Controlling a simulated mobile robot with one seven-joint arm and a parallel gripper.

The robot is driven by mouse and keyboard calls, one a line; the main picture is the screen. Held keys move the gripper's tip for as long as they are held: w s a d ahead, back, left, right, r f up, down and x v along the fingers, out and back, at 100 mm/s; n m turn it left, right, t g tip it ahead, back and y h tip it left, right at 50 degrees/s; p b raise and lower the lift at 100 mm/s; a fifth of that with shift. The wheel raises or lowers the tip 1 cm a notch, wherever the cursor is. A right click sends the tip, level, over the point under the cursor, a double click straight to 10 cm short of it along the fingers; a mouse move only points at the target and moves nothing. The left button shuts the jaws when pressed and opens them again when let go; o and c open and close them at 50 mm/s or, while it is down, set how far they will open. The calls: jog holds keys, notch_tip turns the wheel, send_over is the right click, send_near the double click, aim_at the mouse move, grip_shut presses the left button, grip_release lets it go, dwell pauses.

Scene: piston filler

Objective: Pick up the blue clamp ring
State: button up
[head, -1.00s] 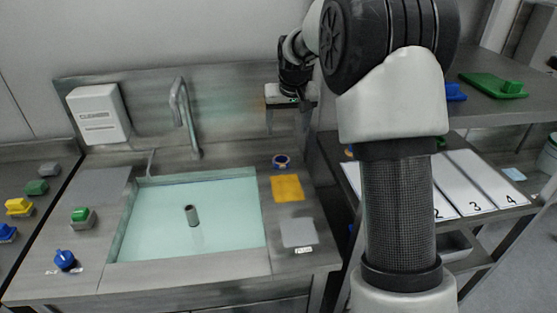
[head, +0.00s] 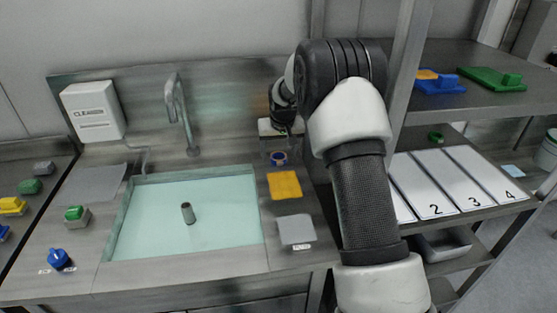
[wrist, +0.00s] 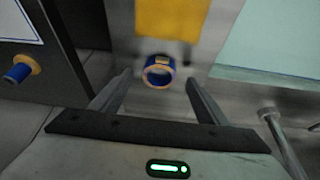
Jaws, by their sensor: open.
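The blue clamp ring (head: 279,158) stands on the steel counter right of the sink, just behind a yellow mat. In the wrist view the ring (wrist: 147,72) is blue with an orange-gold edge and tab. My gripper (head: 278,148) is above the ring in the head view. I see no contact.
The yellow mat (head: 285,185) and a grey pad (head: 296,230) lie in front of the ring. The sink basin (head: 140,235) is to the left, with a faucet (head: 183,115) behind. Shelves with numbered white panels (head: 437,184) stand right. A blue part with an orange collar (wrist: 18,73) shows at left.

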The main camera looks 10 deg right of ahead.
jog(key=shift+x, duration=0.95)
jog(key=shift+d+r, duration=0.1)
jog(key=c, duration=1.2)
